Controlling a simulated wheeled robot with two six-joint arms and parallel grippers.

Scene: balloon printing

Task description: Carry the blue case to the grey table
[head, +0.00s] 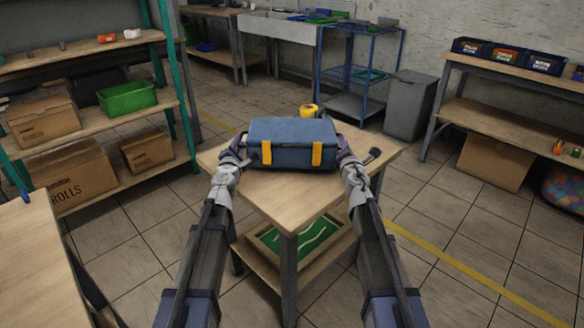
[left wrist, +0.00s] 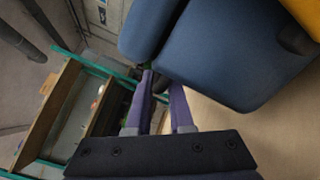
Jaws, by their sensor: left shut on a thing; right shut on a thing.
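The blue case (head: 290,132) with two yellow latches is upright at the far part of a small wooden table (head: 290,195). I cannot tell if it rests on the top or is just above it. My left gripper (head: 240,150) is shut on the case's left end; the left wrist view shows its fingers (left wrist: 153,85) at a dark part, likely a handle, beside the blue case (left wrist: 215,50). My right gripper (head: 344,152) is at the case's right end, shut on it, its fingertips partly hidden. A grey table (head: 279,27) stands against the back wall.
A yellow round object (head: 308,110) shows behind the case. A blue wire rack (head: 350,75) and a grey bin (head: 409,105) stand at the back right. Shelves with boxes (head: 70,165) are on the left, another shelf (head: 505,120) on the right. Tiled floor lies open between.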

